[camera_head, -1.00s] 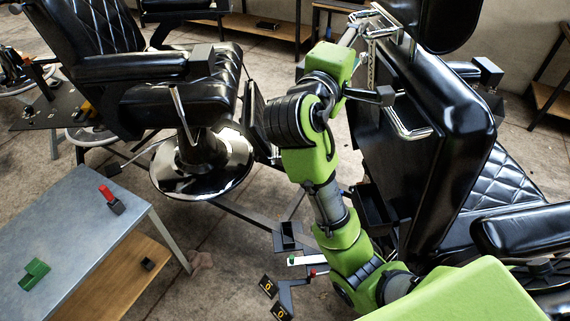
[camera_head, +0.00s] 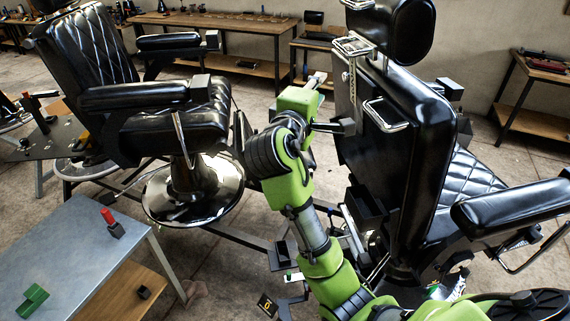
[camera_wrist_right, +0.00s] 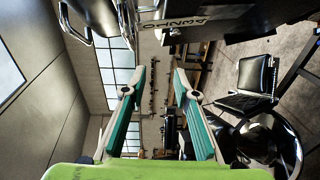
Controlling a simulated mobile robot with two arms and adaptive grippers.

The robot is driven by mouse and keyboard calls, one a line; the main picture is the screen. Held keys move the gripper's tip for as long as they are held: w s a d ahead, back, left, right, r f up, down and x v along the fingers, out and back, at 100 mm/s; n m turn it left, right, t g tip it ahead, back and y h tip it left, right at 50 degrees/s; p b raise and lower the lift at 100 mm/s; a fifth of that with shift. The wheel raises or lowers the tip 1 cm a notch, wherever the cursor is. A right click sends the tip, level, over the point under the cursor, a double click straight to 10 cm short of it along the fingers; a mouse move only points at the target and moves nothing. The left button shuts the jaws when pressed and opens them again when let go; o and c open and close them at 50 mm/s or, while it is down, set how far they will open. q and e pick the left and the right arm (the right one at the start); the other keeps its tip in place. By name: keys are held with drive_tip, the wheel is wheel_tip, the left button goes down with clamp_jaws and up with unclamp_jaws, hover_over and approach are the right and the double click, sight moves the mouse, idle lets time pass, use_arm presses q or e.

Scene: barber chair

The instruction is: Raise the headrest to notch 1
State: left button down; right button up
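The black headrest (camera_head: 403,30) stands above the top of the right barber chair's backrest (camera_head: 420,140). Its chrome bracket (camera_head: 353,45) and a strip with holes (camera_head: 351,85) show behind the backrest. In the right wrist view a dark plate with a row of numerals (camera_wrist_right: 182,22) is at the top; which notch the headrest is in I cannot tell. My right gripper (camera_head: 320,78) is left of the bracket and strip, apart from them. In the right wrist view its teal fingers (camera_wrist_right: 157,85) are spread with nothing between them. My left gripper is out of view.
A chrome loop (camera_head: 387,113) sticks out from the backrest, and a black box (camera_head: 366,203) is below it. A second barber chair (camera_head: 165,100) stands to the left. A grey table (camera_head: 75,250) with red and green pieces is at lower left.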

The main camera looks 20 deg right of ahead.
drive_tip(key=w+a+f+n+y+b, duration=0.1)
drive_tip(key=w+a+f+y+b, duration=0.1)
drive_tip(key=f, duration=0.9)
drive_tip(key=w+a+f+n+y+b, duration=0.1)
drive_tip(key=w+f, duration=0.3)
drive_tip(key=f, duration=0.8)
drive_tip(key=shift+w+a+n+y+b, duration=0.4)
drive_tip(key=shift+a+y+b, duration=0.1)
drive_tip(key=shift+y+b, duration=0.2)
